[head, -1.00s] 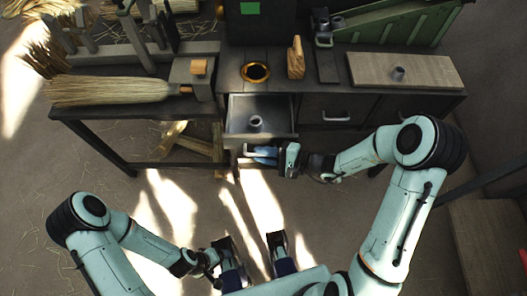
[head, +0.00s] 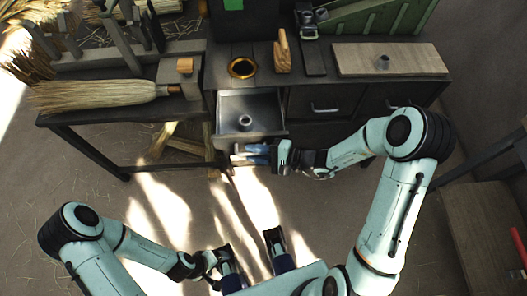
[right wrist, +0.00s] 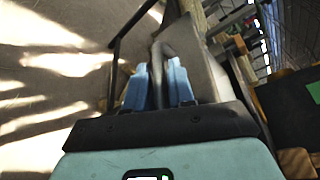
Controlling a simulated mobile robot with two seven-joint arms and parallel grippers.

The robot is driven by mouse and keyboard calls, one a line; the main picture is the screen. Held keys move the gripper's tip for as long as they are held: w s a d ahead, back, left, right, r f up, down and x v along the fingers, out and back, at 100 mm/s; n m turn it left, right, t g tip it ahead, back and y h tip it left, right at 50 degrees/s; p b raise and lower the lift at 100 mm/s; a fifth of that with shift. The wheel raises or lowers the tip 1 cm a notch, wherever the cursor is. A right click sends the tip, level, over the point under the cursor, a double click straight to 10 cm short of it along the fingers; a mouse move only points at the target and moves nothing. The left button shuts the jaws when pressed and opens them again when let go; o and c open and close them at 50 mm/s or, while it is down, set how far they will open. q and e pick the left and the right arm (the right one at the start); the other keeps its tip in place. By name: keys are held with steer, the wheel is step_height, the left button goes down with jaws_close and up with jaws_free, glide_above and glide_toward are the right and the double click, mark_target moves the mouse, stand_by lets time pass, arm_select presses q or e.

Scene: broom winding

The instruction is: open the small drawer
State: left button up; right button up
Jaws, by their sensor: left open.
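The small drawer (head: 262,104) is grey inside and stands pulled out from the workbench. A short grey cylindrical piece (head: 245,120) is in it. My right gripper (head: 252,154) is at the drawer's front, its light-blue fingers around the handle. In the right wrist view the grey handle bar (right wrist: 163,62) passes between the two blue fingers (right wrist: 158,92), which are shut on it. My left gripper (head: 226,270) is low in the head view, away from the bench and apart from the drawer; its fingers show poorly.
The dark workbench (head: 335,85) carries a wooden block (head: 282,54), a pale board (head: 388,60) and a green rack (head: 375,40). Another closed drawer handle (head: 325,108) is to the right. A broom (head: 95,95) lies at left. The floor before the bench is clear.

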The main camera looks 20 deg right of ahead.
steer(key=p+v, duration=0.1)
steer(key=v, duration=1.2)
steer(key=shift+s+d+r, duration=0.1)
steer(key=shift+d, duration=0.05)
steer(key=s+a+f+n+g+h+p, duration=0.4)
steer(key=s+f+g+p, duration=0.1)
steer(key=s+f, duration=0.2)
steer(key=s+a+f+n+g+h+p, duration=0.5)
steer(key=s+f+p, duration=0.1)
steer(key=s+f, duration=0.2)
steer(key=shift+x, duration=0.9)
